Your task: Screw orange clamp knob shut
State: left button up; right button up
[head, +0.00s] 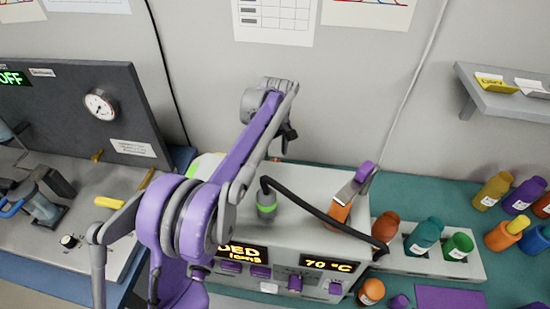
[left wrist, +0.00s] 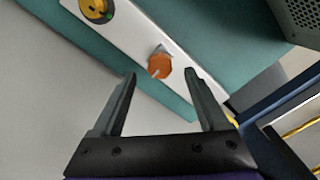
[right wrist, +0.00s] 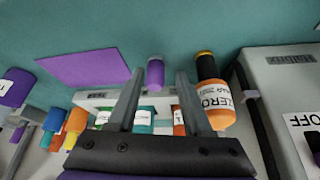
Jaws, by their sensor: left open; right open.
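The orange clamp knob (left wrist: 160,66) sits on a white bar (left wrist: 128,32) in the left wrist view, with a grey piece beside it. My left gripper (left wrist: 160,76) is open; its two fingers appear either side of the knob, and the knob shows clear between the tips. I cannot tell the gap in depth. In the head view my left arm reaches over the machine to the back wall, with the gripper (head: 287,134) small and partly hidden. I cannot make out the knob there. My right gripper (right wrist: 157,72) is open and shows in the right wrist view.
A purple bottle (right wrist: 155,75) and an orange ZERO bottle (right wrist: 214,98) stand beyond my right fingers. A grey machine (head: 315,190) with a black hose sits under my left arm. A bottle rack (head: 408,262) stands to its right. A yellow round part (left wrist: 95,8) is on the bar.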

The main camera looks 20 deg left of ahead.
pick_arm(q)
notch_tip(320, 180, up, 8)
jog(key=shift+p, duration=0.3)
jog(key=shift+f, duration=0.15)
